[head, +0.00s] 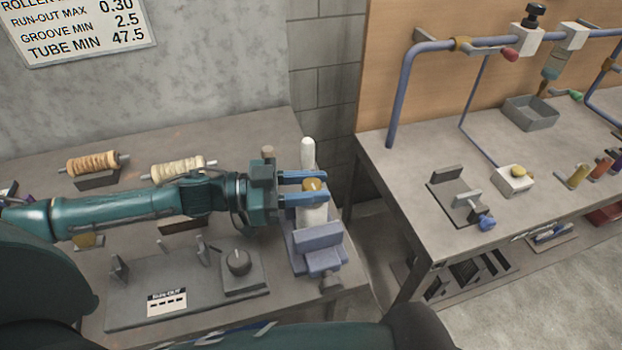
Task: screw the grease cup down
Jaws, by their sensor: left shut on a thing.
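A brass-coloured cup (313,185), which looks like the grease cup, sits on top of a pale cylindrical body (313,215) on the left bench. The pale body stands in a blue-grey vise (318,240). My left gripper (318,188) comes in from the left, its two blue fingers on either side of the brass cup and shut on it. The fingers hide part of the cup's sides, and I cannot see the thread or any gap under it. My right gripper is not in view.
A run-out fixture (135,300) with a dial knob (238,262) lies in front of my left arm. Wound rollers (92,163) rest behind it. A white bottle-like piece (308,152) stands behind the vise. A gap separates this bench from the right bench (400,180).

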